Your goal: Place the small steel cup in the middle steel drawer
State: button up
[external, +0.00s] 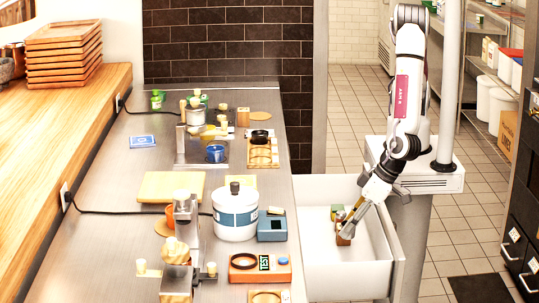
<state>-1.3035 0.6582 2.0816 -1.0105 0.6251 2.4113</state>
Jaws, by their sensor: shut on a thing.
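My gripper (348,228) reaches down from the right into an open drawer (317,260) with a pale inside, pulled out at the right side of the counter. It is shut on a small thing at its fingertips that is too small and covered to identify. Small brown and green items (338,212) show beside the fingertips; I cannot tell whether they touch the gripper. I cannot pick out a small steel cup for certain. I cannot tell from this view whether this drawer is the middle one.
The steel counter (110,225) holds a white-and-blue pot (236,215), a blue-grey device (271,228), an orange device (260,268), a blue mug (215,153) and wooden boards (171,186). Wooden trays (65,55) are stacked at the far left. Much of the drawer floor is clear.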

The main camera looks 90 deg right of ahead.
jog(key=shift+f, duration=1.45)
jog(key=shift+f, duration=0.6)
jog(key=o, duration=1.1)
jog(key=shift+r, duration=0.15)
jog(key=shift+s+r, duration=0.1)
jog(key=shift+r, duration=0.6)
jog(key=v, duration=1.1)
jog(key=shift+s+r, duration=0.2)
jog(key=shift+w, duration=0.1)
